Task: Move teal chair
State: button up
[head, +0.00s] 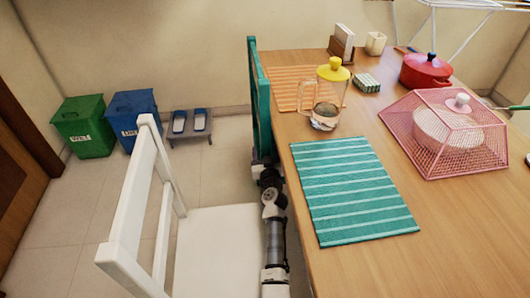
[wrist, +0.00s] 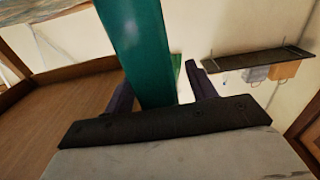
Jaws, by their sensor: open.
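The teal chair (head: 260,100) stands at the table's left edge, its upright backrest showing and its lower part hidden by the table and my arm. In the wrist view, a teal bar of the chair (wrist: 138,38) runs down between the two dark fingers of my gripper (wrist: 160,76). The fingers are apart, one on each side of the bar; a gap shows on the right, and contact on the left is unclear. In the head view my arm reaches up beside the table to the chair's lower part, and the fingertips cannot be made out.
A white chair (head: 190,240) stands close left of my arm. The wooden table (head: 450,235) on the right holds a teal striped mat (head: 355,190), a glass jug (head: 328,95), a red pot (head: 425,72) and a pink mesh cover (head: 455,165). Green (head: 82,127) and blue bins (head: 130,112) stand left, beyond open floor.

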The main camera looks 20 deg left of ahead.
grip_shut()
dwell(0.3)
jog(key=shift+r, duration=0.1)
dwell(1.0)
